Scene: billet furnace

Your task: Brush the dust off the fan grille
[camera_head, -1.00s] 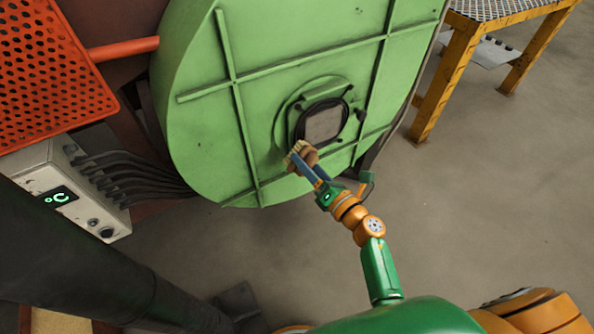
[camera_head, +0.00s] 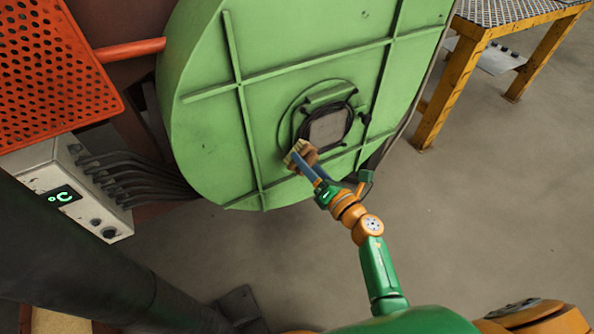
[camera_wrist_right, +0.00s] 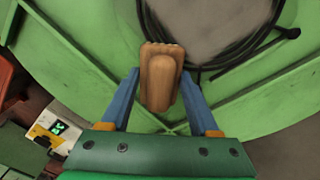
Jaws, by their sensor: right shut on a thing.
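The fan grille (camera_head: 327,130) is a grey, dusty-looking panel in a dark ring on the green round housing. It also shows in the right wrist view (camera_wrist_right: 215,25), partly hidden behind the brush. My right gripper (camera_head: 309,167) is shut on a brush with a brown wooden body (camera_wrist_right: 161,78) and pale bristles (camera_head: 296,155). The brush is at the lower left edge of the grille's ring; I cannot tell whether it touches. In the right wrist view my blue fingers (camera_wrist_right: 158,98) hold the brush body between them. My left gripper is not in view.
The green housing (camera_head: 205,130) has raised ribs. A dark cable (camera_wrist_right: 250,52) curls around the grille. A red perforated panel (camera_head: 50,70) and a control box with a °C display (camera_head: 62,197) stand at left. A yellow-legged table (camera_head: 445,95) stands at right. Floor between is clear.

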